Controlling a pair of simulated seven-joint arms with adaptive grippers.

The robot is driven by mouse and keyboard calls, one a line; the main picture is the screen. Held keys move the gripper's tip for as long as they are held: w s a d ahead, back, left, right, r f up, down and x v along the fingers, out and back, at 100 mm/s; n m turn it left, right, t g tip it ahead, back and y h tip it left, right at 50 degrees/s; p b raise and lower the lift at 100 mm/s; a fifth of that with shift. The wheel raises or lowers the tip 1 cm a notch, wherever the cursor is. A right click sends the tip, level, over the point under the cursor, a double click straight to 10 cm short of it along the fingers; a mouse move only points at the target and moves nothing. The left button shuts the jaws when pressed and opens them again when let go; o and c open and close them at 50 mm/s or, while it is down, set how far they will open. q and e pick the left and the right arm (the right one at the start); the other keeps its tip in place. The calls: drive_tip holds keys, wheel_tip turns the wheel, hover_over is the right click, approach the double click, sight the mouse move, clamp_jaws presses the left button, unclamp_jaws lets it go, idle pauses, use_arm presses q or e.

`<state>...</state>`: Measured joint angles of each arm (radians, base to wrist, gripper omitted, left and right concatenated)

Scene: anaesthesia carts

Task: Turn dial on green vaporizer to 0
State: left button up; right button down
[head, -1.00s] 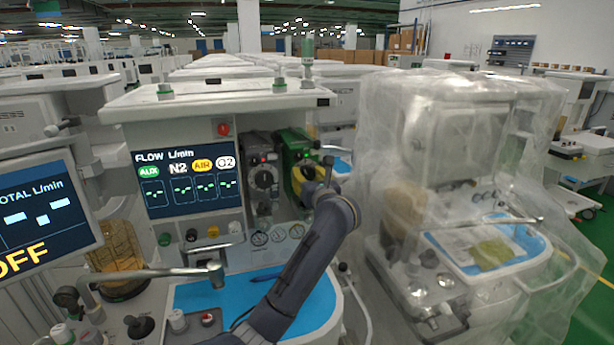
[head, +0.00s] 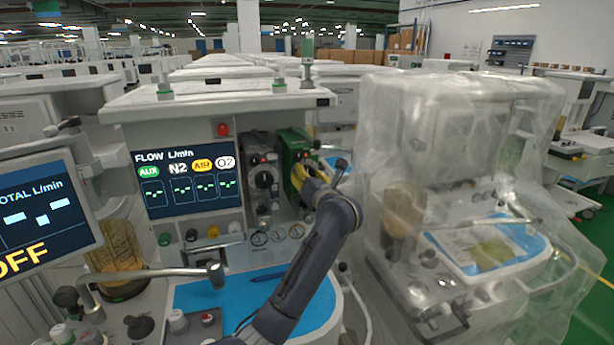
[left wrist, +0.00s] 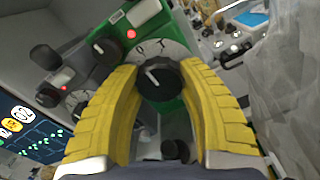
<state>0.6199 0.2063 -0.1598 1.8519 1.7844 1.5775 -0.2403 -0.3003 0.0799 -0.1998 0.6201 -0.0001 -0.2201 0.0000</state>
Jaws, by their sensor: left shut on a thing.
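The green vaporizer (head: 293,147) stands at the right end of the anaesthesia machine's front. Its black dial (left wrist: 160,78) faces my left wrist camera, under a white scale (left wrist: 160,49) with dark marks. A white line on the dial points to the left side of the picture; I cannot read its exact setting. My left gripper (left wrist: 160,76) has its yellow fingers on both sides of the dial and is shut on it. In the head view the left gripper (head: 301,177) is partly hidden by my arm, and the dial is hidden. My right gripper is not in view.
A grey vaporizer (head: 263,174) with a black dial stands close left of the green one. A flow screen (head: 188,180) is further left. A blue work surface (head: 230,292) lies below. A plastic-covered machine (head: 450,150) stands to the right.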

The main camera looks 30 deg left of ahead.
use_arm(q)
drive_tip(key=shift+r, duration=0.15)
drive_tip(key=o, duration=1.3)
drive_tip(key=shift+d, duration=0.1)
drive_tip(key=v, duration=1.2)
